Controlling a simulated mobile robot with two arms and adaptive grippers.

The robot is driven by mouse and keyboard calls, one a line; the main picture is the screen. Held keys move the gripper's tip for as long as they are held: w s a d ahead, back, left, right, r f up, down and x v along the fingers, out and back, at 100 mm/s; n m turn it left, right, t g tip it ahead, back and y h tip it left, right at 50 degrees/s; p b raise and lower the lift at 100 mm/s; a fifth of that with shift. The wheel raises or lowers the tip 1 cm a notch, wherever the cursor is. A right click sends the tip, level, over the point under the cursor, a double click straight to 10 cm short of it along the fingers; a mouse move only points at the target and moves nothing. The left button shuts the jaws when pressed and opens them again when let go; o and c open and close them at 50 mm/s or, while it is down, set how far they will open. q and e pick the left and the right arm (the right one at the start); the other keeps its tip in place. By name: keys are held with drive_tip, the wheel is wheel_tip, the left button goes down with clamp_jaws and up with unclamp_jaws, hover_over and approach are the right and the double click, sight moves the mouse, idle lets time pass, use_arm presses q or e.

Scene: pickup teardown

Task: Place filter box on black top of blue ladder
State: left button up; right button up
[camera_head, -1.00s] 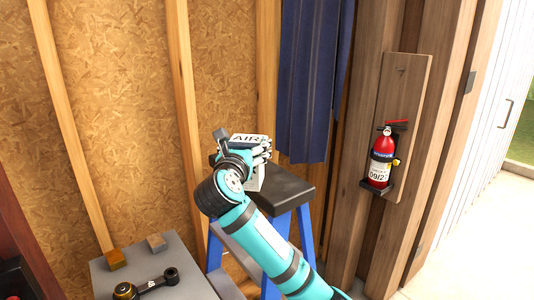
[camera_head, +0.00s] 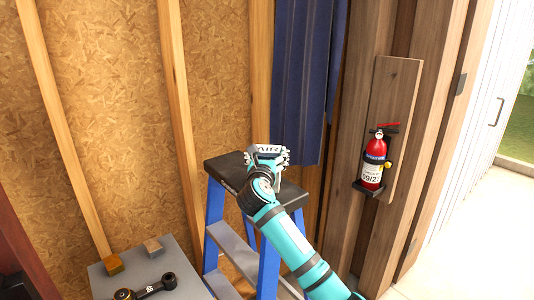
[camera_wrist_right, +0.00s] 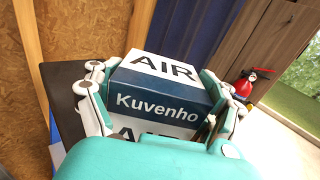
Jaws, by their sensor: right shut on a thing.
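The filter box is white and dark blue, marked "AIR" and "Kuvenho" in the right wrist view (camera_wrist_right: 158,88). My right gripper (camera_wrist_right: 160,100) is shut on it, with a finger on each side. In the head view the box (camera_head: 268,149) shows just beyond my right gripper (camera_head: 267,157), over the black top (camera_head: 226,168) of the blue ladder (camera_head: 268,262). The arm and gripper hide the box's underside, so I cannot tell whether it touches the top. My left gripper is not in view.
A blue curtain (camera_head: 306,80) hangs behind the ladder. A red fire extinguisher (camera_head: 374,165) is mounted on the wooden wall at right.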

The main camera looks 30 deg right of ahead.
drive_tip(key=o, duration=1.5)
drive_tip(key=b+v, duration=0.2)
drive_tip(key=v, duration=1)
drive_tip(key=shift+r, duration=0.1)
